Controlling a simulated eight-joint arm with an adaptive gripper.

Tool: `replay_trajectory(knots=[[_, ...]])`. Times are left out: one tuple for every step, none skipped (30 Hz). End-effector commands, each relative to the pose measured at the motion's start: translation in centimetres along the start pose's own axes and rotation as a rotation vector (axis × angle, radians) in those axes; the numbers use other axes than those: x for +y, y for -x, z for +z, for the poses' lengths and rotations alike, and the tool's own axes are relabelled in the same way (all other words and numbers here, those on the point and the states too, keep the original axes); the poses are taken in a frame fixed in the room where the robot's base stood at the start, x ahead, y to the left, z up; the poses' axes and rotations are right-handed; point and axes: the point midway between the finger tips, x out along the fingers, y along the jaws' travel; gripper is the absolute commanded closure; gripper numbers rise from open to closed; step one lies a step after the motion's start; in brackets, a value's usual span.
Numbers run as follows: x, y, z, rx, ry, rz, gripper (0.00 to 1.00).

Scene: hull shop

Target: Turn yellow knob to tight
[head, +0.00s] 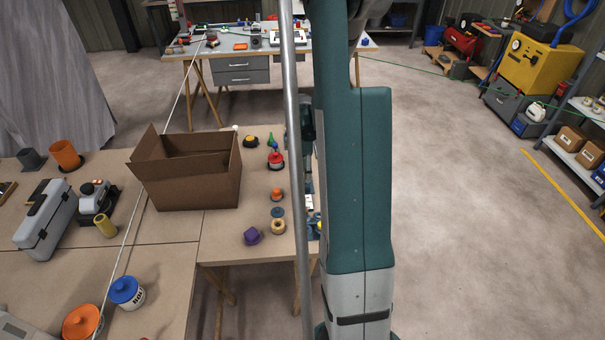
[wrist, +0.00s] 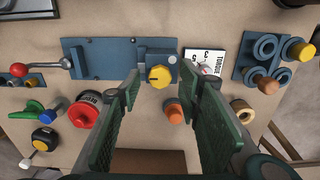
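The yellow knob (wrist: 160,76) sits on a blue-grey block (wrist: 156,57) at the right end of a blue-grey plate in the wrist view. A small dark mark shows on its left side; no "tight" label is readable. My gripper (wrist: 160,82) is open, with its two green finger pads on either side of the knob in the picture. Nothing is held between them, and the knob appears beyond the fingertips. I cannot tell the exact gap. In the head view the knob cannot be made out, and my arm hides most of that area.
A torque card (wrist: 203,64) lies right of the knob. An open cardboard box (head: 190,185) stands left of these items.

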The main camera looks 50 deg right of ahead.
Motion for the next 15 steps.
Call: replay_trajectory(knots=[[0.04,-0.31,0.0,0.0,0.0,0.0,0.65],[0.05,-0.43,0.0,0.0,0.0,0.0,0.65],[0.04,-0.56,0.0,0.0,0.0,0.0,0.65],[0.04,-0.63,0.0,0.0,0.0,0.0,0.65],[0.03,-0.69,0.0,0.0,0.0,0.0,0.65],[0.02,-0.74,0.0,0.0,0.0,0.0,0.65],[0.02,-0.76,0.0,0.0,0.0,0.0,0.65],[0.01,-0.77,0.0,0.0,0.0,0.0,0.65],[0.01,-0.78,0.0,0.0,0.0,0.0,0.65],[0.01,-0.77,0.0,0.0,0.0,0.0,0.65],[0.01,-0.77,0.0,0.0,0.0,0.0,0.65],[0.01,-0.77,0.0,0.0,0.0,0.0,0.65],[0.01,-0.77,0.0,0.0,0.0,0.0,0.65],[0.01,-0.77,0.0,0.0,0.0,0.0,0.65],[0.01,-0.76,0.0,0.0,0.0,0.0,0.69]])
